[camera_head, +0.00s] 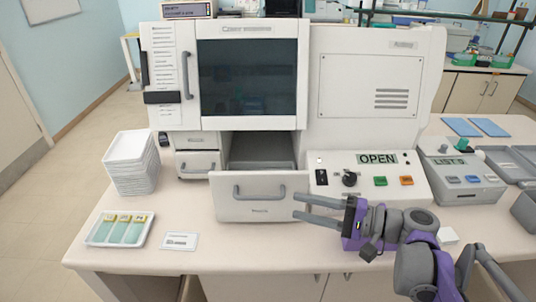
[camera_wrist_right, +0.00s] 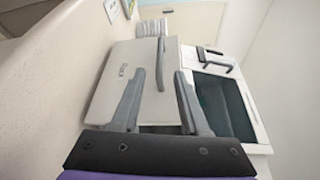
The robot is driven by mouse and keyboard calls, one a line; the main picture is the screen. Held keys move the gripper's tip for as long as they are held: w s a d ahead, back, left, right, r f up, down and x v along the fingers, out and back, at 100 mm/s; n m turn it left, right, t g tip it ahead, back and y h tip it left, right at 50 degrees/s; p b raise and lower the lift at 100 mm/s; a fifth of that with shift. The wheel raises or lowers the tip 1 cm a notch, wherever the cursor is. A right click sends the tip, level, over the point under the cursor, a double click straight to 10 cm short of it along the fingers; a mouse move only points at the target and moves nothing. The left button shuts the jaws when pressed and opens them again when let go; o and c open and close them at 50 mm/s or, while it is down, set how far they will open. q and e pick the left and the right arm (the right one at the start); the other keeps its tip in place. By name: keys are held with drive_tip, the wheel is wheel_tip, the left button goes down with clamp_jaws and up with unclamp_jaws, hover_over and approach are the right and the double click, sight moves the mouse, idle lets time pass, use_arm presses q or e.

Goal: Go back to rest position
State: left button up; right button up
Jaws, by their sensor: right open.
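My right gripper (camera_head: 296,206) is open and empty in front of the right side of the open drawer (camera_head: 255,205). Its two grey fingers point left towards the drawer front, and whether they touch it I cannot tell. The right wrist view shows the fingers (camera_wrist_right: 157,85) apart, with the drawer front (camera_wrist_right: 135,80) and its grey handle (camera_wrist_right: 160,63) beyond them. My right arm comes in from the lower right of the head view. My left gripper is not in view.
The staining machine (camera_head: 365,85) stands behind the drawer. A control panel (camera_head: 365,180) reading OPEN is to its right. A stack of white trays (camera_head: 131,165), a tray with slides (camera_head: 100,242) and a small card (camera_head: 179,241) are left. A grey device (camera_head: 462,180) stands at right.

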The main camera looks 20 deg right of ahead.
drive_tip(key=s+a+f+n+g+h+p, duration=0.2)
drive_tip(key=s+a+f+g+h, duration=0.25)
drive_tip(key=a+f, duration=0.4)
drive_tip(key=s+d+f+n+h+p, duration=0.2)
drive_tip(key=s+d+f+n+h, duration=0.3)
drive_tip(key=s+f+n+h, duration=0.2)
drive_tip(key=shift+s+f+n+h, duration=0.4)
drive_tip(key=shift+s+f+h, duration=0.15)
drive_tip(key=shift+f+h, duration=0.35)
